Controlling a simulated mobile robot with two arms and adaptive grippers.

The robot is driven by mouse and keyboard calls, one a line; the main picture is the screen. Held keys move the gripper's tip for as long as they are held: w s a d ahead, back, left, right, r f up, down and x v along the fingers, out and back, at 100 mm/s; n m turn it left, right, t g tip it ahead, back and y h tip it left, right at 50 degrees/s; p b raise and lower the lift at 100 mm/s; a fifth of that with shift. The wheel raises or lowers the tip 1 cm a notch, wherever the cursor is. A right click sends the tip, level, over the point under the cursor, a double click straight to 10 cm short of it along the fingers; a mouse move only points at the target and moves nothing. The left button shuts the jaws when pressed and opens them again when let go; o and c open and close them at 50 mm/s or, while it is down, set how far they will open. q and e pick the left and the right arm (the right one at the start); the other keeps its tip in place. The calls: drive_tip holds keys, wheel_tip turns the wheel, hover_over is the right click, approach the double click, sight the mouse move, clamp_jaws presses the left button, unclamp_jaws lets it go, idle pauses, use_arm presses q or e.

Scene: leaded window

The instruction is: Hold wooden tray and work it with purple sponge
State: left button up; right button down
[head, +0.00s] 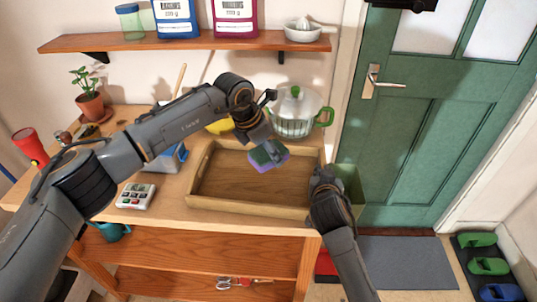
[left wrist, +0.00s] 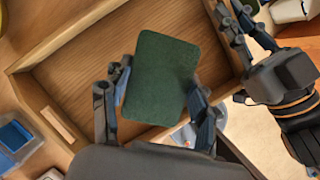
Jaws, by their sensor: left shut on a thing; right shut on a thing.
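The wooden tray (head: 255,208) lies on the workbench, with raised walls and a handle slot in its left end. The purple sponge (head: 269,166), with a dark green top, is above or on the tray's floor; I cannot tell if it touches. My left gripper (head: 264,144) is shut on the sponge, one finger at each side, as the left wrist view shows with the sponge's green face (left wrist: 162,78) towards the camera. My right gripper (head: 322,174) is shut on the tray's right end wall; its fingertips are partly hidden.
A glass pot with green handles (head: 297,118) stands behind the tray. A calculator-like device (head: 136,196) lies to its left, near a blue container (head: 172,160). A shelf (head: 190,42) with packets hangs above. A green door (head: 430,140) is at the right.

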drive_tip(key=c, duration=1.4)
unclamp_jaws()
drive_tip(key=shift+o, duration=0.2)
drive_tip(key=v, duration=1.1)
drive_tip(key=shift+s+a+r, duration=0.15)
drive_tip(key=shift+s+r, duration=0.05)
drive_tip(key=shift+s, duration=0.25)
